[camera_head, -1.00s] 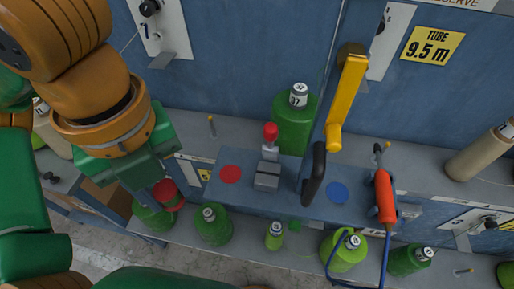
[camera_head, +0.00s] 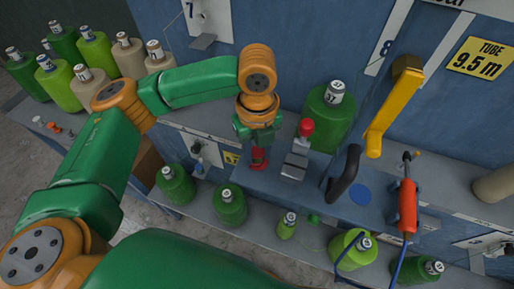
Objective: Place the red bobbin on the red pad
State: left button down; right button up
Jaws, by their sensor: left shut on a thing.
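The red bobbin (camera_head: 259,155) is in my left gripper (camera_head: 257,148), which points down at the left end of the blue-grey shelf (camera_head: 322,190). The gripper is shut on it. The bobbin is low over the place where the red pad lies, and the pad is hidden or cannot be told apart from the bobbin. I cannot tell whether the bobbin touches the surface. My right gripper is not in view.
A red-knobbed toggle clamp (camera_head: 294,164) stands just right of the gripper. Further right are a black handle (camera_head: 343,174), a blue pad (camera_head: 360,194), a yellow crank (camera_head: 393,108) and an orange tool (camera_head: 407,205). A large green bobbin (camera_head: 322,118) stands behind.

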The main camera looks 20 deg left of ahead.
aim_at(258, 152)
pick_arm(q)
jog(key=shift+f, duration=0.15)
jog(key=c, duration=0.5)
grip_release()
notch_tip(258, 152, up, 12)
jog(key=shift+r, duration=0.2)
